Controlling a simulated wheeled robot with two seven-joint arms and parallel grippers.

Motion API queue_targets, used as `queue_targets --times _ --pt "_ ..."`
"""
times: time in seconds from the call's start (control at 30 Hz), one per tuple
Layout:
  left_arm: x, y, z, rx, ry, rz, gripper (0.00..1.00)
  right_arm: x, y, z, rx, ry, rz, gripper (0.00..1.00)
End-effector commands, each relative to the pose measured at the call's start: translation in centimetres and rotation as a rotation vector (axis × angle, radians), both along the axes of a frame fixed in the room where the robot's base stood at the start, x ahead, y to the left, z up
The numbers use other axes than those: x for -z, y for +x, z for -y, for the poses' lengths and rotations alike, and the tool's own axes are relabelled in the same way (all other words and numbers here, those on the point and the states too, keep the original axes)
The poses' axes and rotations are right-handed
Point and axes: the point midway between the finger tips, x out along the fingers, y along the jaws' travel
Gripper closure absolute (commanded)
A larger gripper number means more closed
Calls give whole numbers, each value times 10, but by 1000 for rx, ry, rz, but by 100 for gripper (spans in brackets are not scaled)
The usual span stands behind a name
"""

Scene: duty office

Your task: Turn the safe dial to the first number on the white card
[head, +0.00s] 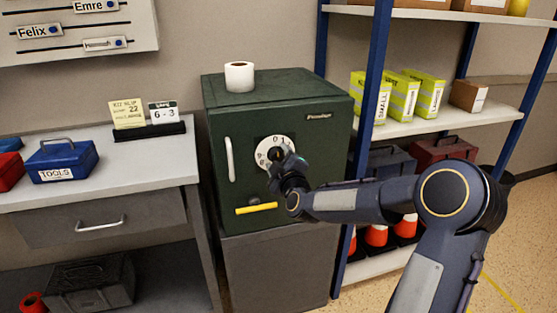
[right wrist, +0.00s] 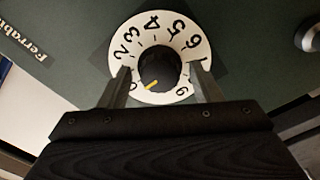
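The dark green safe (head: 230,110) has a white dial (head: 262,142) with black numbers on its door; the wrist view shows the dial (right wrist: 157,20) closely. Its black knob (right wrist: 158,64) has a yellow pointer mark toward the lower left there; the number it meets is unclear. My right gripper (head: 276,162) is at the dial. In the wrist view its fingers (right wrist: 163,80) stand open on either side of the knob, with gaps between. The white card (head: 163,112) on the desk stand reads 6 - 3. My left gripper is not in view.
A yellow card (head: 128,114) stands beside the white card. The safe has a pale handle (head: 229,159) and a yellow lever (head: 256,209). A paper roll (head: 239,77) stands on top. A blue toolbox (head: 68,160) sits on the desk. Shelves (head: 400,128) stand close at right.

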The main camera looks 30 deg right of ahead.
Motion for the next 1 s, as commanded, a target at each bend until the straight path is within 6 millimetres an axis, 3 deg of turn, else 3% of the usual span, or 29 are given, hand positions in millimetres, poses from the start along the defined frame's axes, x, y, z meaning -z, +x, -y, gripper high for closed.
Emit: queue_targets --times 0.07,0.3,0.67,1.0 --pt "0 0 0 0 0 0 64 0 0 0 0 0 0 53" --pt "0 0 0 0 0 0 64 0 0 0 0 0 0 84" --pt "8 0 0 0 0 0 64 1 0 0 0 56 16 84" --pt "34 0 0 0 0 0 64 3 0 0 -1 297 76 84"
